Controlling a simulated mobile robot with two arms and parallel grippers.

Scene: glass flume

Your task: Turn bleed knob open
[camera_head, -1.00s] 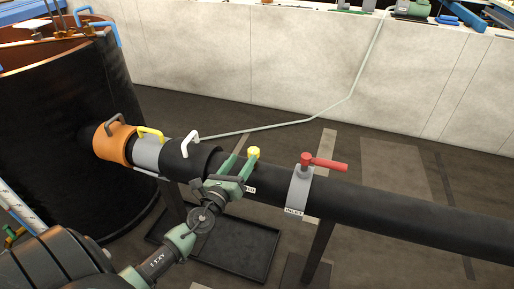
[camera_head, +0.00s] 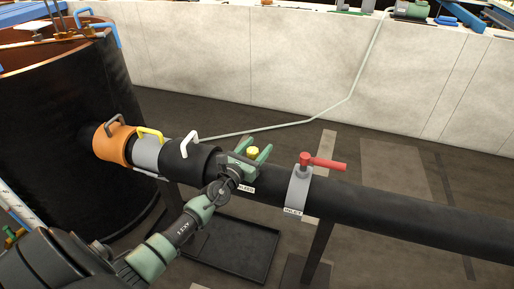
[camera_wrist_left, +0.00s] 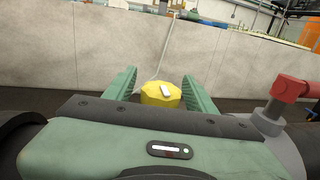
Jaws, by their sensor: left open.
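The bleed knob (camera_head: 253,153) is a small yellow knob on top of the black pipe, above a white label reading BLEED (camera_head: 246,189). My left gripper (camera_head: 254,152) is open, with one green finger on each side of the knob. In the left wrist view the yellow knob (camera_wrist_left: 161,94), with a white mark on its top, sits between the two green fingers (camera_wrist_left: 160,88). Gaps seem to show between the knob and the fingers. The knob's base is hidden behind the gripper body. My right gripper is not in view.
A red-handled inlet valve (camera_head: 318,162) stands on the pipe (camera_head: 400,211) just right of the knob. White, yellow and grey handles and an orange collar (camera_head: 111,144) lie left along the pipe. A large black tank (camera_head: 60,120) stands at left. A dark tray (camera_head: 240,250) is below.

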